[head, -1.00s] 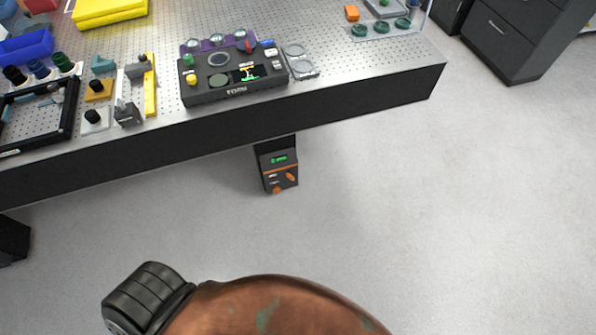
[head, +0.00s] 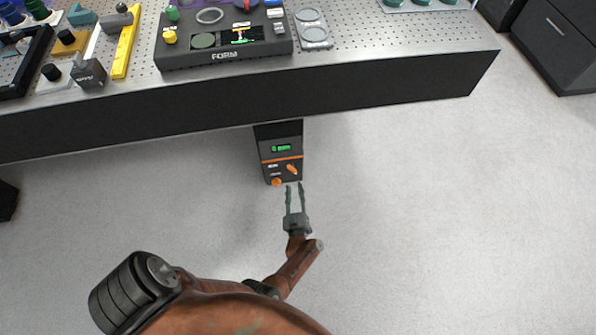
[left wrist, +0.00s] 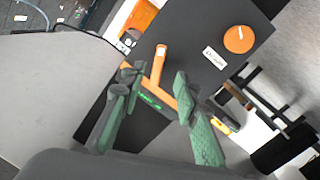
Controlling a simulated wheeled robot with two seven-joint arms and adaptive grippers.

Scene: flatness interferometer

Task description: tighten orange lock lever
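A dark control box (head: 281,150) hangs below the bench front, with a green display and an orange stripe. The orange lock lever (head: 292,169) sits low on its face, tilted, and an orange round knob (head: 276,182) is below and left of it. My left gripper (head: 294,186) is open and empty just in front of the lever. In the left wrist view the lever (left wrist: 159,64) shows between and just beyond the spread fingers (left wrist: 155,80), and the knob (left wrist: 239,39) is to the right. I cannot tell whether a finger touches the lever. My right gripper is not in view.
The perforated bench top (head: 345,50) and its dark front edge (head: 390,98) overhang the box. A FORM console (head: 224,50) and small fixtures stand on it. The floor (head: 430,220) around the gripper is clear. A dark cabinet (head: 560,45) stands at the far right.

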